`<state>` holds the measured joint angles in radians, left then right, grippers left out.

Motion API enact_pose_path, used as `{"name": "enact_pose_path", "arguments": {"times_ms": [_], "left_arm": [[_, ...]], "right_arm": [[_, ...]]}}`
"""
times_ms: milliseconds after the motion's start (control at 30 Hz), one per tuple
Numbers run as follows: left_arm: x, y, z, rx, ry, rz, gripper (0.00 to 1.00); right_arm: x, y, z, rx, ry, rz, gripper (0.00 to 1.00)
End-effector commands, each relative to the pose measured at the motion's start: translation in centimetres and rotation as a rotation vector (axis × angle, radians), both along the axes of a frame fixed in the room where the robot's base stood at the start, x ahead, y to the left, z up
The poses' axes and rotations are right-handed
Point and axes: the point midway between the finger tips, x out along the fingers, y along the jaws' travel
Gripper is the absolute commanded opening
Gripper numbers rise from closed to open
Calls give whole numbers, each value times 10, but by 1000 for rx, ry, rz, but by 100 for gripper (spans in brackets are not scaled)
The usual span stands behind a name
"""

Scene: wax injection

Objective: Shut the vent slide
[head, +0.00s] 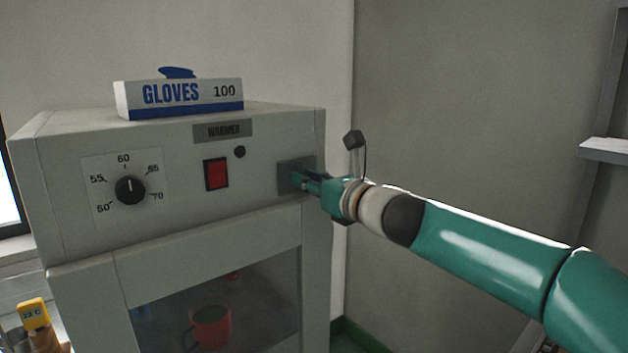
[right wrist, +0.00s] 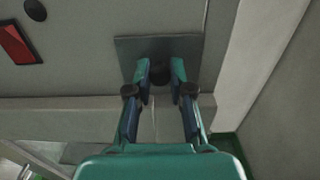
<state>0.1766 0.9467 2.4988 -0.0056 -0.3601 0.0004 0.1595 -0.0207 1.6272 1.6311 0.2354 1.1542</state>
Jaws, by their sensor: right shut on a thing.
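The warmer (head: 180,170) is a grey cabinet with a dial, a red switch and a glass door. The vent slide shows as a dark grey plate (head: 291,177) at the right end of its front panel. The plate also shows in the right wrist view (right wrist: 212,52), with a small dark knob (right wrist: 160,75) on it. My right gripper (head: 306,181) is at the plate, its fingers on either side of the knob and shut on it. The fingers partly hide the knob and plate. My left gripper is not in view.
A gloves box (head: 180,98) lies on top of the warmer. A red mug (head: 211,327) stands behind the glass door (head: 255,290). A grey wall (head: 450,120) stands close on the right. A yellow thermometer (head: 34,313) is at lower left.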

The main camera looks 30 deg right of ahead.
Motion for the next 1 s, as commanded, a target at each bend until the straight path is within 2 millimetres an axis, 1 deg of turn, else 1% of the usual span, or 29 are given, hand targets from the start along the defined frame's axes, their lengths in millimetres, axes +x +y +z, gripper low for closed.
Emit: {"name": "enact_pose_path", "arguments": {"times_ms": [33, 167, 467, 567, 667, 767, 1000], "left_arm": [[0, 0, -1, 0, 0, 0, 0], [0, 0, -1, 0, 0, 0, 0], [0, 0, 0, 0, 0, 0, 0], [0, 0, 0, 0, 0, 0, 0], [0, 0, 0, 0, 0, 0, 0], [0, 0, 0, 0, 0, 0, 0], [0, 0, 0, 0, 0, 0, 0]], "right_arm": [[1, 0, -7, 0, 14, 0, 24], [1, 0, -6, 0, 12, 0, 46], [0, 0, -4, 0, 8, 0, 47], [-4, 0, -4, 0, 7, -1, 47], [-14, -2, -3, 0, 6, -2, 47], [-30, -2, -3, -1, 7, -2, 47], [-79, -7, -4, -1, 7, -4, 47]]}}
